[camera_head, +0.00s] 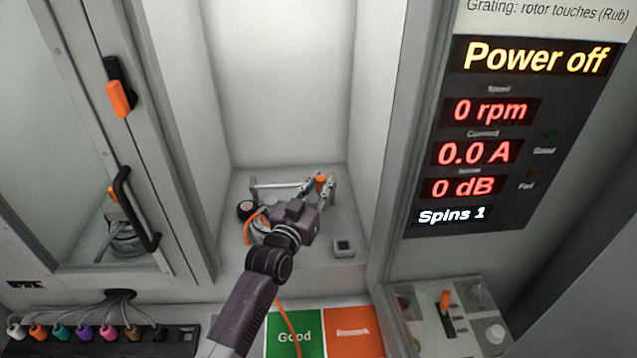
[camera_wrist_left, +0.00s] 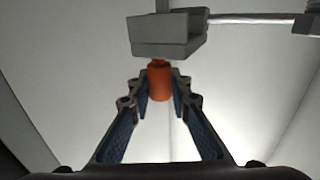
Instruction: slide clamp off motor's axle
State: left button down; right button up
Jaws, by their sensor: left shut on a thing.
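My left gripper (camera_head: 318,184) reaches into the white test chamber and is shut on an orange knob (camera_head: 321,182). In the left wrist view the orange knob (camera_wrist_left: 160,82) sits between the fingertips of my left gripper (camera_wrist_left: 160,88), below a grey block (camera_wrist_left: 165,38) that looks like the clamp. A round motor part (camera_head: 246,209) shows at the left of my gripper in the head view; my wrist hides most of the motor. I cannot tell where the clamp sits on the axle. My right gripper is not in view.
A grey bar (camera_head: 278,185) runs across the chamber's back. A small square box (camera_head: 343,248) lies on the floor at right. Green "Good" (camera_head: 294,337) and orange (camera_head: 353,331) pads lie in front. The glass door (camera_head: 80,130) stands at left. The panel (camera_head: 490,140) reads "Power off".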

pick_arm(q)
jog(key=c, duration=2.2)
grip_release()
jog(key=shift+d, duration=0.1)
jog(key=o, duration=0.4)
jog(key=shift+d, duration=0.15)
jog(key=shift+o, duration=0.2)
jog(key=shift+s+a, duration=0.35)
jog(key=shift+s, duration=0.15)
jog(key=v, duration=1.1)
jog(key=shift+d, duration=0.15)
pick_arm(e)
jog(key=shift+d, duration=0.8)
